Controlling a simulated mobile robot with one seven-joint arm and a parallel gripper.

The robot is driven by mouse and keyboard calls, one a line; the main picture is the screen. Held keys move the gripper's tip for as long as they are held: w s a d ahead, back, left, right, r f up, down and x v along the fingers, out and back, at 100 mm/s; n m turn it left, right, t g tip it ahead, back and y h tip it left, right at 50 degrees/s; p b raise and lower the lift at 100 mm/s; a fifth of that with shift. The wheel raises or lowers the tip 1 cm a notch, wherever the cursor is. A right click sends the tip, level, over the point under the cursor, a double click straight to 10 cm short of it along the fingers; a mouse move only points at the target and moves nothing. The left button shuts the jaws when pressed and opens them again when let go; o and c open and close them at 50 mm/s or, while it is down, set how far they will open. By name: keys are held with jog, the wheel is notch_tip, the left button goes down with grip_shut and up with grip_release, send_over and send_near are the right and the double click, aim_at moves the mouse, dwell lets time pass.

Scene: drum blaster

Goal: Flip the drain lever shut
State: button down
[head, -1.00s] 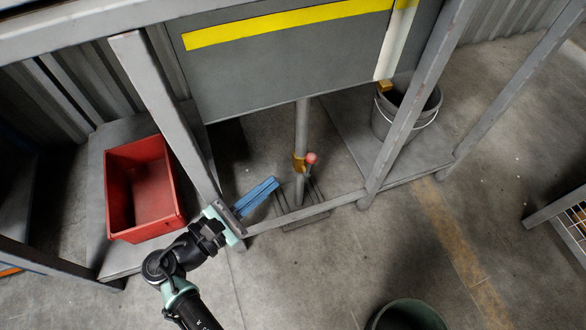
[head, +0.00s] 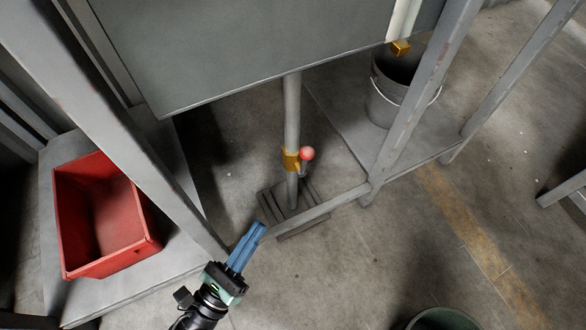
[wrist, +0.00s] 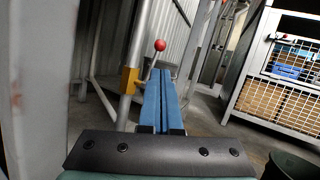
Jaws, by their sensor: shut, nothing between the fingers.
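The drain lever (head: 306,160) has a red ball knob and juts from a brass valve (head: 291,160) on a grey vertical pipe (head: 292,112) under the cabinet. In the wrist view the red knob (wrist: 160,45) stands on a thin rod that slants up and right from the brass valve body (wrist: 129,80). My gripper (head: 258,230) is shut and empty, its blue fingers together. In the head view it is below and left of the lever, apart from it. In the wrist view the fingers (wrist: 163,84) point forward, just right of the valve, and seem to overlap the rod's lower part; contact cannot be told.
A frame post (head: 120,130) stands left of my gripper, and a low crossbar (head: 320,207) runs right of it. A floor grate (head: 283,229) lies below the pipe. A red bin (head: 105,215) is at left, a grey bucket (head: 392,95) at right. A green bucket (head: 442,320) is at the bottom.

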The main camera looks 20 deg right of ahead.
jog(key=b, duration=0.5)
send_near(305, 164)
jog(key=w+d+r, duration=0.2)
jog(key=d+r, duration=0.2)
jog(key=r, duration=0.2)
jog(key=shift+w+d, duration=0.3)
jog(key=shift+r+p, duration=0.2)
jog(key=shift+p, duration=0.2)
